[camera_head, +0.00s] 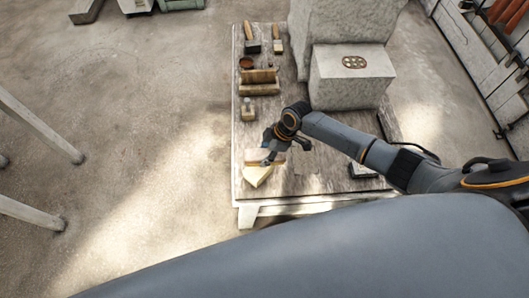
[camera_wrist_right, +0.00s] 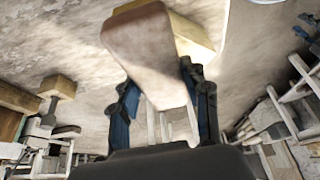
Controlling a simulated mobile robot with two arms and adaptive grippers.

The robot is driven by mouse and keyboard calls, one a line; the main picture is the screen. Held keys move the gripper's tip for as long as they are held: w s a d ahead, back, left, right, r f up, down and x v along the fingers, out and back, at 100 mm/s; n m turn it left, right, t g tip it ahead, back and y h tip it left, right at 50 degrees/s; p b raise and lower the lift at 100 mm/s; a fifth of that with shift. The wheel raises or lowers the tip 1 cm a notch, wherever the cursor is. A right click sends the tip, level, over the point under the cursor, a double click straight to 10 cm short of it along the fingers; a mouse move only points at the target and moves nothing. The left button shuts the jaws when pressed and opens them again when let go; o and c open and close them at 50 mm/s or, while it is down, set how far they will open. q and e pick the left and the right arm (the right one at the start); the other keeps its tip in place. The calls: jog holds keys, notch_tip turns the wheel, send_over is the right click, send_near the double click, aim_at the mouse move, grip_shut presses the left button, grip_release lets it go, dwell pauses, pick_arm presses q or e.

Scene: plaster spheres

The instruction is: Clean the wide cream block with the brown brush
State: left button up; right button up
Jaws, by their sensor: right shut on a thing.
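My right gripper (camera_head: 272,151) is shut on the brown brush (camera_head: 258,155), near the front left corner of the wooden table. In the right wrist view the brush (camera_wrist_right: 150,50) sits between the two blue fingers (camera_wrist_right: 164,95) of the gripper, its broad brownish face toward the camera. The wide cream block (camera_head: 257,176) lies on the table just in front of the brush. It also shows behind the brush in the right wrist view (camera_wrist_right: 195,35), partly covered by it. I cannot tell whether the brush touches the block. My left gripper is not in view.
The table (camera_head: 310,183) carries a large pale stone block (camera_head: 350,78) at the back right. A wooden holder (camera_head: 260,88), a small dark red bowl (camera_head: 246,63) and several small brushes or tools (camera_head: 248,112) stand along its left side. A dark flat object (camera_head: 362,171) lies at the front right.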

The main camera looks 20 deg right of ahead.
aim_at(253, 154)
jog(key=shift+w+a, duration=0.3)
jog(key=shift+a, duration=0.7)
jog(key=shift+w+a, duration=0.25)
jog(key=shift+a, duration=0.75)
jog(key=shift+d, duration=0.1)
jog(key=shift+s+d+r+p, duration=0.2)
jog(key=shift+d+r+p, duration=0.3)
jog(key=shift+d, duration=0.25)
jog(key=shift+s+d+r, duration=0.15)
jog(key=shift+d+r, duration=0.05)
jog(key=shift+d, duration=0.1)
jog(key=shift+r+p, duration=1.2)
jog(key=shift+r, duration=0.05)
